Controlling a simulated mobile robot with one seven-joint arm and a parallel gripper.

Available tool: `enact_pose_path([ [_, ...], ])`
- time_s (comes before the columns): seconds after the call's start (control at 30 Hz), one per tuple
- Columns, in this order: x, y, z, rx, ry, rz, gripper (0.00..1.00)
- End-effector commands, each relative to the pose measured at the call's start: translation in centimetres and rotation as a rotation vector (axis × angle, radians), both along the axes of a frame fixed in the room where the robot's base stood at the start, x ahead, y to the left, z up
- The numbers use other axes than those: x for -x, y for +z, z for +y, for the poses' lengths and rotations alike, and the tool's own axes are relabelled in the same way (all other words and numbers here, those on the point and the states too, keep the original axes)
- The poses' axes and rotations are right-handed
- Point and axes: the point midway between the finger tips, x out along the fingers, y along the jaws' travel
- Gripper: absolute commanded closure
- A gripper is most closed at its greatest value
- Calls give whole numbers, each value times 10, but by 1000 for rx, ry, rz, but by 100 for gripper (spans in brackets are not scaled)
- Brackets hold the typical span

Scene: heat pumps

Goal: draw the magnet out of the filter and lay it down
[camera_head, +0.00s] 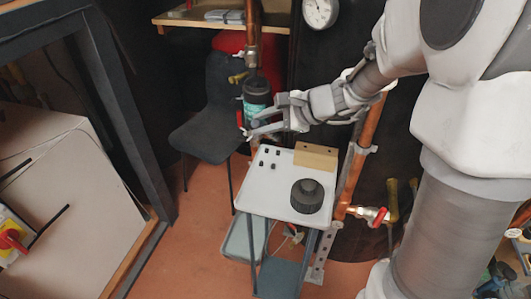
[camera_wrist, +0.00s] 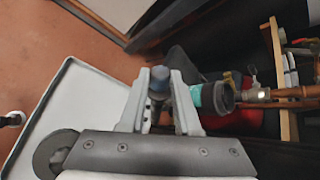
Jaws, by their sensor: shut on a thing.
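The filter (camera_head: 256,90), a dark canister with a teal band, hangs on the upright copper pipe. It also shows in the wrist view (camera_wrist: 212,97), just right of my fingers. My gripper (camera_head: 259,127) is just below the filter. In the wrist view my gripper (camera_wrist: 159,92) is shut on a dark piece with a blue-grey end, which looks like the magnet (camera_wrist: 160,76). In the head view my fingers mostly hide it. I cannot tell whether its far end still touches the filter.
A light tray table (camera_head: 262,203) stands below, with a black ribbed round part (camera_head: 307,195), a tan block (camera_head: 316,157) and several small dark pieces. Its middle is bare. A dark chair (camera_head: 210,135) stands behind left. A red-handled valve (camera_head: 375,215) is at right.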

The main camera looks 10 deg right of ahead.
Motion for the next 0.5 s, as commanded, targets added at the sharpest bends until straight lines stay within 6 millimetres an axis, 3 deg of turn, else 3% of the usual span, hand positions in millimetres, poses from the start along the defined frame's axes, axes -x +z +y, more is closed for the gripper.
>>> enact_pose_path([
  [0.03, 3, -19, 0, 45, 86, -49, 100],
  [0.13, 10, -28, -1, 106, 224, -133, 100],
  [0.3, 16, -38, -3, 150, 355, -218, 100],
  [0.5, 19, -42, -4, 161, 392, -244, 100],
])
